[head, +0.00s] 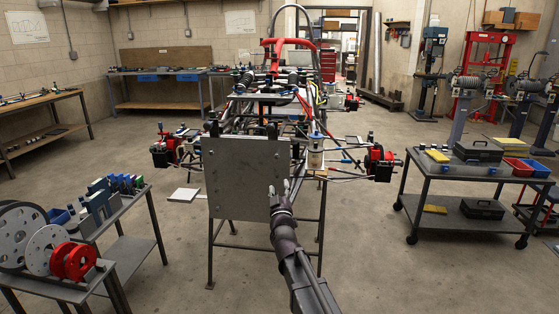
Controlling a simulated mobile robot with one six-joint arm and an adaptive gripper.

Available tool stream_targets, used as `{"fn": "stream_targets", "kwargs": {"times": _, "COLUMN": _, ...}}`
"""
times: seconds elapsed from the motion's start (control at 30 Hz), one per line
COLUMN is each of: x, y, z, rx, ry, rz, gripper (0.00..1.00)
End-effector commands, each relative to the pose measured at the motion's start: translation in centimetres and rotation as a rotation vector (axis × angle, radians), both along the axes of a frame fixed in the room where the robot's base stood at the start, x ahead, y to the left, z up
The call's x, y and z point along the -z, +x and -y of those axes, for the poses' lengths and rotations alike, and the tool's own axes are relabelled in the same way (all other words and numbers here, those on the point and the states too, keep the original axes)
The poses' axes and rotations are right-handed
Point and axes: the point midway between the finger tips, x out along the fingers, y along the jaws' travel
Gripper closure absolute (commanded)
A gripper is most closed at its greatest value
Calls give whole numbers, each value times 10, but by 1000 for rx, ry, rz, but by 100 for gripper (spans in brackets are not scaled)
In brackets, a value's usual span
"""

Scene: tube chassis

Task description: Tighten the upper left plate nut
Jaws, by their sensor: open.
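A flat grey plate (240,178) stands upright at the front end of the tube chassis (300,135). Small dark spots show near the plate's corners, too small to tell as nuts. The plate's upper left corner area (215,150) is uncovered, and no tool is seen on it. My gripper (278,188) is open, with its two thin fingers apart and nothing seen between them. It is in front of the plate's right edge, to the right of and below the upper left corner. I cannot tell whether it touches the plate.
The chassis rests on a dark stand (321,235). Red hub parts stick out left (172,150) and right (378,163). A table with wheels and discs (105,255) is at the left front, and a grey cart (468,172) is at the right.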

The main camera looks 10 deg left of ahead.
Motion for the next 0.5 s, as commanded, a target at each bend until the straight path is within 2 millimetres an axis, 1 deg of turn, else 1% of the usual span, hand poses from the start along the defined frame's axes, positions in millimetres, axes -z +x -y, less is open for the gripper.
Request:
{"fn": "stream_targets", "kwargs": {"times": 0.17, "x": -3, "y": 7, "z": -2, "rx": -1, "ry": 0, "rz": 0, "gripper": 40}}
{"fn": "stream_targets", "kwargs": {"times": 0.27, "x": -6, "y": 15, "z": -3, "rx": -1, "ry": 0, "rz": 0, "gripper": 40}}
{"fn": "stream_targets", "kwargs": {"times": 0.5, "x": -17, "y": 44, "z": -9, "rx": 0, "ry": 0, "rz": -1, "gripper": 40}}
